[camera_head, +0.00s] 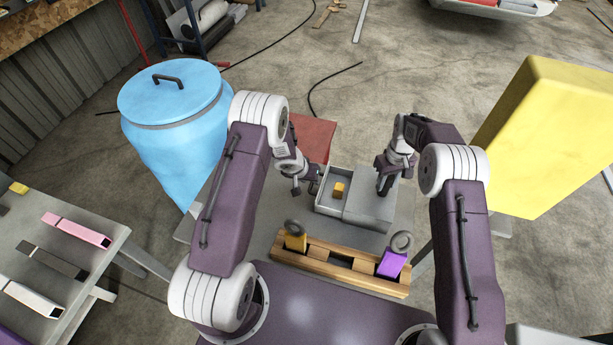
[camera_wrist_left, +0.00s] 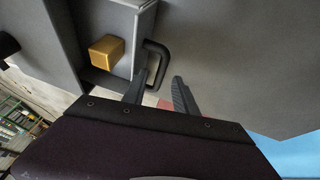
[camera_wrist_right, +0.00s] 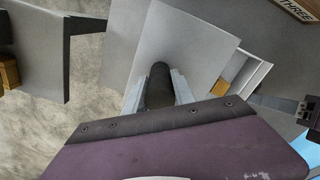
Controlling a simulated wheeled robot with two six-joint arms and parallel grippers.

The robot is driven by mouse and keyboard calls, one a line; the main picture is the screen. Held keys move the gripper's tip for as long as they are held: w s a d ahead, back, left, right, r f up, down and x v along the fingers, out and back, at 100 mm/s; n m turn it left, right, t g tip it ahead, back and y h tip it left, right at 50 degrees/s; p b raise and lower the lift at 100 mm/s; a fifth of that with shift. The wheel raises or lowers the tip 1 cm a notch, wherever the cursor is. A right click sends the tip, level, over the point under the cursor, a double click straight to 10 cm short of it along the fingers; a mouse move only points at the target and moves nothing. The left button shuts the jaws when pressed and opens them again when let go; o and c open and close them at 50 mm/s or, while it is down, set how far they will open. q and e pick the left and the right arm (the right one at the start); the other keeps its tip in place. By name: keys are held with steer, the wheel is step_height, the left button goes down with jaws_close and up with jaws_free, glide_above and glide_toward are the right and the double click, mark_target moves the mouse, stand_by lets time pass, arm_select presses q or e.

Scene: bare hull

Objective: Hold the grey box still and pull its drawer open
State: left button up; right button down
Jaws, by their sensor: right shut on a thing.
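The grey box (camera_head: 372,208) stands on the grey table, and its drawer (camera_head: 328,203) is out to the left. A gold cube (camera_head: 338,189) lies in the drawer; it also shows in the left wrist view (camera_wrist_left: 107,52). My left gripper (camera_head: 297,190) is at the drawer's black handle (camera_wrist_left: 158,66). Its fingers (camera_wrist_left: 158,80) are apart, with the handle's near end at the gap between them. My right gripper (camera_head: 385,188) is shut on a dark upright post (camera_wrist_right: 160,85) on top of the box.
A wooden rack (camera_head: 335,268) with a yellow block (camera_head: 295,240) and a purple block (camera_head: 392,264), each with a grey ring, stands in front of the box. A red panel (camera_head: 312,138) lies behind my left gripper. A blue barrel (camera_head: 175,130) stands left, a large yellow block (camera_head: 545,135) right.

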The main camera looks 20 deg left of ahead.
arm_select(q)
steer(key=v, duration=1)
steer(key=shift+r, duration=0.25)
arm_select(e)
steer(key=c, duration=1)
jaws_free()
steer(key=shift+o, duration=0.2)
steer(key=shift+r, duration=0.1)
step_height(320, 180, up, 12)
steer(key=shift+f, duration=0.1)
arm_select(q)
steer(key=shift+s+f, duration=0.1)
